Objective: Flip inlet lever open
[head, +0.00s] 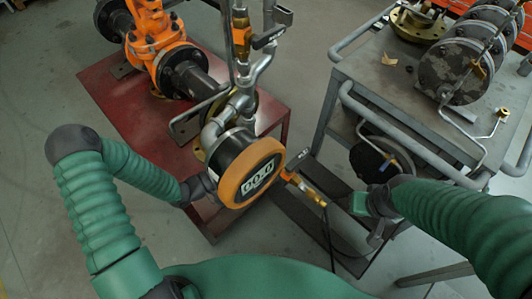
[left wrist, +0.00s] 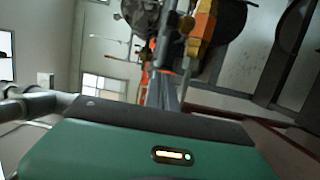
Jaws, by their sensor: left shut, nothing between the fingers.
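I cannot tell which is the inlet lever. My left gripper (head: 208,184) is shut and empty at the gauge's left edge, its tips partly hidden. My right gripper (head: 376,236) hangs beside the cart, apart from both valves; its fingers are unclear.
The orange-rimmed gauge (head: 256,174) stands between my arms. A red bench (head: 110,82) carries the large orange gate valve (head: 158,45). A grey cart (head: 375,75) with flanges stands on the right. Grey floor (head: 310,45) is open between them at the back.

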